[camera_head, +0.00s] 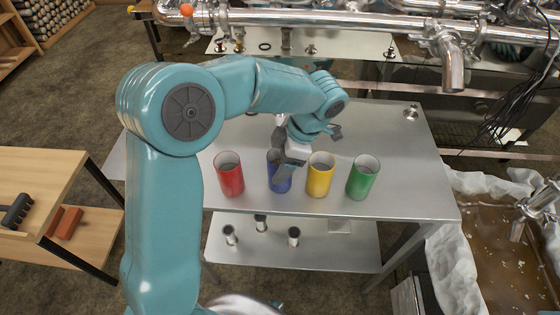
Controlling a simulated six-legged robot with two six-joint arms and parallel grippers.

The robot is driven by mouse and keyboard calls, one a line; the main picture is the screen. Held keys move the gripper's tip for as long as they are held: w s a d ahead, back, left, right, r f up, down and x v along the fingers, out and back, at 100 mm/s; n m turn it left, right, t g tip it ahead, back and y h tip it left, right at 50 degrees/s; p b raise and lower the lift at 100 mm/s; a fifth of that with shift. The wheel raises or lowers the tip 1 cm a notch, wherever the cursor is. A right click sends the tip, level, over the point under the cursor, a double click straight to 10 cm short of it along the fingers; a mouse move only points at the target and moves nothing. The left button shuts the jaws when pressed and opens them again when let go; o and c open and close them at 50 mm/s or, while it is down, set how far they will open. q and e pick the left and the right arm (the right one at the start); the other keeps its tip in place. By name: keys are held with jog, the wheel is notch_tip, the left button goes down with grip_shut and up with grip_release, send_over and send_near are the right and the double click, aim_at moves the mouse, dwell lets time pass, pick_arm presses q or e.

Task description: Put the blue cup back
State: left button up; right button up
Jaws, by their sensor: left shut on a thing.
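The blue cup (279,184) stands on the metal table (400,190), between the red cup (229,176) and the yellow cup (320,176). A green cup (362,178) is at the right end of this row. My left gripper (287,172) reaches over the table from behind and is shut on the blue cup. Its fingers hide part of the cup's rim and side. Whether the cup rests fully on the tabletop or is slightly raised, I cannot tell. My right gripper is not in view.
Steel pipes (330,20) run along the back. A lower shelf (300,250) holds a few small dark fittings. A wooden shelf (50,180) stands at left, and a basin with crumpled white lining (455,270) at right.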

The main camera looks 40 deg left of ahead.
pick_arm(q)
jog(key=shift+s, duration=0.15)
jog(key=shift+f, duration=0.1)
jog(key=o, duration=1.1)
jog(key=shift+c, duration=0.2)
jog(key=v, duration=1.2)
jog(key=shift+r, duration=0.2)
jog(key=shift+a, duration=0.1)
